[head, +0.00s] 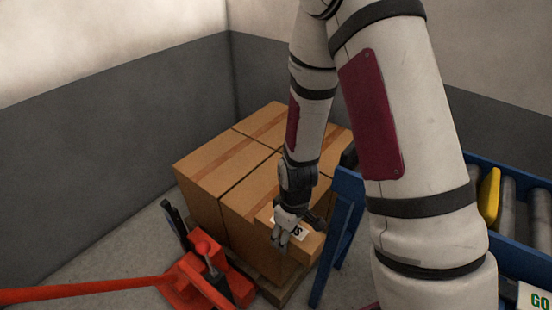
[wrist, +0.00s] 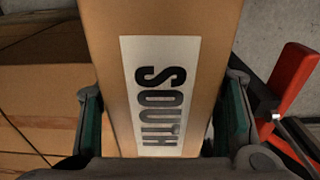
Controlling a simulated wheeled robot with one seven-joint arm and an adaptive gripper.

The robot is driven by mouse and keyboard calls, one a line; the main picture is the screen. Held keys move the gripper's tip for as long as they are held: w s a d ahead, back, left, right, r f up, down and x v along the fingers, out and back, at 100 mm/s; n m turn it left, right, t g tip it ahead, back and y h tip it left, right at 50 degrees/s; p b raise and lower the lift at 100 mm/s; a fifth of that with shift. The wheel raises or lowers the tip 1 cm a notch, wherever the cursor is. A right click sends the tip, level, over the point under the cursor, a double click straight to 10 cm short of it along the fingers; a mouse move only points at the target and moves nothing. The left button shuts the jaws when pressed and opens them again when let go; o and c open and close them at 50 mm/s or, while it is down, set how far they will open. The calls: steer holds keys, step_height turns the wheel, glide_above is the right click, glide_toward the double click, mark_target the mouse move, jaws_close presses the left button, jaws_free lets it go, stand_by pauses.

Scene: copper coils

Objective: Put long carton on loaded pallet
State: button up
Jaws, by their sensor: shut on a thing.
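The long carton (wrist: 165,22) is brown with a white label reading SOUTH, and it fills the middle of the wrist view. My gripper (wrist: 162,118) is shut on it, one finger on each long side. In the head view my gripper (head: 284,238) points down at the near edge of the loaded pallet, with part of the long carton (head: 312,243) beside it. The loaded pallet (head: 285,293) is wooden and bears several large brown cartons (head: 225,160). I cannot tell whether the long carton touches the cartons below. My arm hides part of the load.
A red pallet jack (head: 205,275) with a long red handle (head: 85,290) stands at the pallet's near left. A blue roller conveyor (head: 510,205) with a yellow object (head: 489,195) is at the right; its blue leg (head: 338,235) stands close to the pallet. Grey walls (head: 120,130) close the back.

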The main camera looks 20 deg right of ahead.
steer(key=w+b, duration=0.1)
steer(key=w, duration=0.4)
steer(key=w+f+b, duration=0.1)
steer(key=w, duration=0.4)
steer(key=w+b, duration=0.1)
steer(key=w, duration=0.5)
steer(key=shift+d+f, duration=0.35)
steer(key=shift+f, duration=0.05)
steer(key=shift+f+b, duration=0.65)
steer(key=shift+f, duration=1.05)
steer(key=shift+f, duration=0.15)
steer(key=o, duration=1.5)
steer(key=shift+s, duration=0.1)
